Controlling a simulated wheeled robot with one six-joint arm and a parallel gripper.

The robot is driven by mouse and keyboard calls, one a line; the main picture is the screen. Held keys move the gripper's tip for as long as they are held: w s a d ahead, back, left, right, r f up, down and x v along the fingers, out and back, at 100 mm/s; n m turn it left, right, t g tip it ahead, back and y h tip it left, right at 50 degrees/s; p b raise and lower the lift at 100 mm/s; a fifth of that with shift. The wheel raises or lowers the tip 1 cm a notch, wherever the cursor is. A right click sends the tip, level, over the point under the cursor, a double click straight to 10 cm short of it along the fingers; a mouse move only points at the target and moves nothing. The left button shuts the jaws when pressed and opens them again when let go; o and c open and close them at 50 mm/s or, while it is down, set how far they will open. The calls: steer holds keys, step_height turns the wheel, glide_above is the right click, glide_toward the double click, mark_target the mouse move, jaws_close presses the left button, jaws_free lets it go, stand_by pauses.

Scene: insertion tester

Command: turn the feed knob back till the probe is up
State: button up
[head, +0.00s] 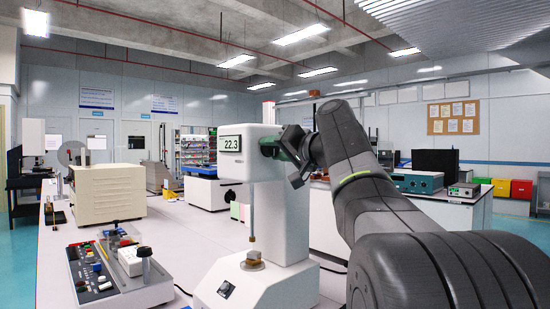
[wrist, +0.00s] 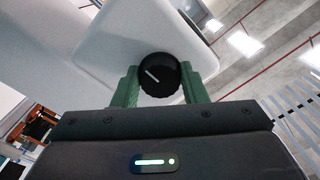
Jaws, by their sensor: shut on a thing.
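The white insertion tester (head: 270,190) stands on the bench in the middle of the head view. Its display (head: 231,143) reads 22.3. My gripper (head: 272,148) is at the right side of the tester's head. In the wrist view, the black feed knob (wrist: 159,75) with a white pointer line sits between the green fingers of my gripper (wrist: 160,88), which are shut on it. The pointer slants to the upper left.
A control panel with buttons (head: 95,270) lies on the bench at the left front, beside the tester base. A beige drawer cabinet (head: 108,192) stands behind it. Bare bench top (head: 190,245) shows between the panel and the tester.

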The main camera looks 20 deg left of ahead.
steer(key=shift+f+n+b, duration=0.1)
steer(key=shift+n+b, duration=0.2)
steer(key=shift+n, duration=0.3)
steer(key=o, duration=1)
steer(key=v, duration=1.4)
steer(key=shift+w, duration=0.1)
